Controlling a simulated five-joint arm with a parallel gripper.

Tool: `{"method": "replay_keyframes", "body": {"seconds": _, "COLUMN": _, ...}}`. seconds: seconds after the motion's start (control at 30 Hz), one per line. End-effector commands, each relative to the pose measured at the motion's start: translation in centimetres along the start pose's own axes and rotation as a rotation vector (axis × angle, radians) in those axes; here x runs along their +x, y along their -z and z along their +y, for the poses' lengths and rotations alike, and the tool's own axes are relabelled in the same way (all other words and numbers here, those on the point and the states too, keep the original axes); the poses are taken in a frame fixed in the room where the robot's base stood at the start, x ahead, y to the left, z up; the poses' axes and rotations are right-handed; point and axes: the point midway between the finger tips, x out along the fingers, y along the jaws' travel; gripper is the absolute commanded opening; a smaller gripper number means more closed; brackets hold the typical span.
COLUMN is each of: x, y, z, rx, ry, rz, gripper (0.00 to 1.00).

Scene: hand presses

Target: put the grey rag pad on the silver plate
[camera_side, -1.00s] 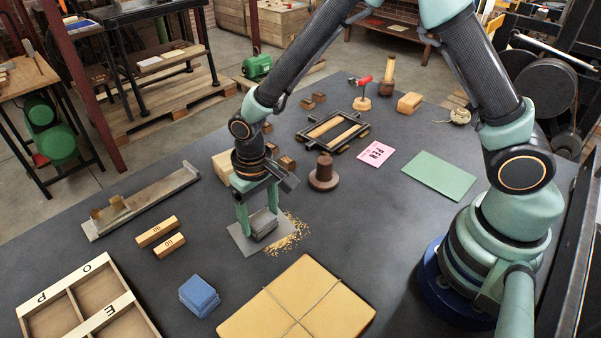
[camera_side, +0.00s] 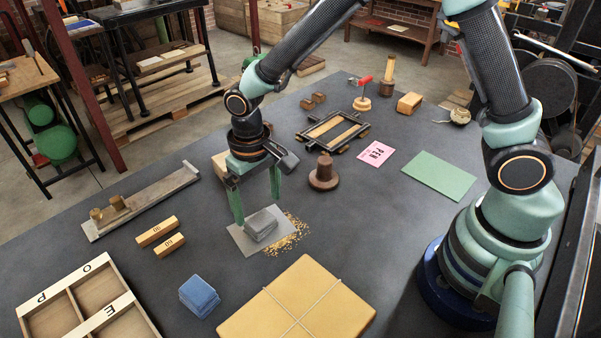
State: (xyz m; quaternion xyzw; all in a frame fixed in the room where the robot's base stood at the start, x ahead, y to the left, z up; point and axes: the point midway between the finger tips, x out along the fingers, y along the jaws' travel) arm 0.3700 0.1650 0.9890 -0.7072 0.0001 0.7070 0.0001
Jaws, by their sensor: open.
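The grey rag pad (camera_side: 261,224) is a small folded stack lying on the silver plate (camera_side: 240,242), a thin flat grey sheet on the dark bench. The plate's bare left and front corners show around the pad. My gripper (camera_side: 257,207) is open, with its green fingers spread above and behind the pad. The left finger's tip appears close to the plate's left side, and the right finger is higher up. Neither finger appears to grip the pad.
Golden crumbs (camera_side: 292,234) lie right of the plate. A blue pad (camera_side: 199,296) and a tied tan parcel (camera_side: 298,305) are in front. Wooden blocks (camera_side: 160,238) lie left, and a brown round-knobbed piece (camera_side: 324,174) stands right. Bench between plate and green sheet (camera_side: 439,176) is mostly clear.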

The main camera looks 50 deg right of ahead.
Motion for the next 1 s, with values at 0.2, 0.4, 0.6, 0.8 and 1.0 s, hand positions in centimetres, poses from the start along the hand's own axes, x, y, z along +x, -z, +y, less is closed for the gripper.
{"method": "replay_keyframes", "body": {"seconds": 0.2, "x": -4.7, "y": 0.1, "z": -0.1, "rx": 0.000, "ry": 0.003, "rz": 0.006, "gripper": 1.00}}
{"method": "replay_keyframes", "body": {"seconds": 0.4, "x": -7.2, "y": 0.1, "z": 0.0, "rx": 0.000, "ry": 0.001, "rz": 0.003, "gripper": 1.00}}
{"method": "replay_keyframes", "body": {"seconds": 0.6, "x": -9.0, "y": 0.0, "z": 0.9, "rx": 0.003, "ry": 0.009, "rz": 0.022, "gripper": 1.00}}
{"method": "replay_keyframes", "body": {"seconds": 0.8, "x": -13.2, "y": -0.9, "z": 5.1, "rx": 0.008, "ry": 0.041, "rz": 0.128, "gripper": 1.00}}
{"method": "replay_keyframes", "body": {"seconds": 1.0, "x": -16.9, "y": -3.3, "z": 10.1, "rx": 0.007, "ry": 0.052, "rz": 0.265, "gripper": 1.00}}
